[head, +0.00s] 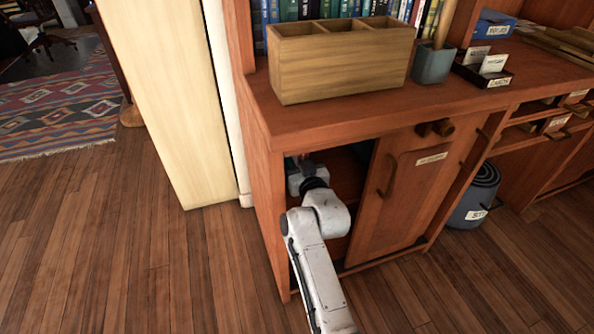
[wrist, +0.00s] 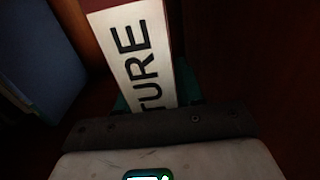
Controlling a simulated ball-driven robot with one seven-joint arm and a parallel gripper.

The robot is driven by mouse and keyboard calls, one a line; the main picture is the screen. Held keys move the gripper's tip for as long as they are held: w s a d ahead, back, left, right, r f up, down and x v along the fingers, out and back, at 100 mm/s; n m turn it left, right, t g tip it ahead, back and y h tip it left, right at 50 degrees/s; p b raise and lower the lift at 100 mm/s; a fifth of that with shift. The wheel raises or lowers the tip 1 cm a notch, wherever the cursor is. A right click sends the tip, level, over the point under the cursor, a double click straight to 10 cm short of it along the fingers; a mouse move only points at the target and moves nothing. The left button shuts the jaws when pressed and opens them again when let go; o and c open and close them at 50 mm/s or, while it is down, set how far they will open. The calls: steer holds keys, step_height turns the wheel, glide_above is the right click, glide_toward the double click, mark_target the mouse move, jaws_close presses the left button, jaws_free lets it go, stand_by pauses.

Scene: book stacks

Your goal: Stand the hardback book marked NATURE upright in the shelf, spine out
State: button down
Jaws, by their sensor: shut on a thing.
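The NATURE book (wrist: 140,55) shows in the wrist view as a white label with black letters, of which "TURE" is readable, with a dark red cover edge beside it. My gripper (head: 302,168) is inside the open bay of the wooden cabinet in the head view, at its left side. In the wrist view it is shut on the book, with dark green finger parts on either side of the label. The book's far end runs out of the picture, and its lower part is hidden by the gripper. The shelf (head: 347,172) inside the bay is mostly in shadow.
A blue book-like thing (wrist: 40,50) stands left of the held book. Dark wooden walls are close around the gripper. A cabinet door (head: 405,190) bounds the opening at right. A wooden organiser box (head: 340,65) stands on the cabinet top (head: 330,118). Floor is clear in front.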

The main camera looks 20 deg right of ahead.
steer(key=shift+f+b, duration=0.75)
steer(key=shift+f, duration=0.9)
steer(key=shift+f, duration=0.15)
steer(key=c, duration=0.7)
jaws_free()
steer(key=shift+f, duration=0.1)
steer(key=shift+s+r, duration=0.2)
steer(key=shift+s+p, duration=4.95)
steer(key=shift+s, duration=0.9)
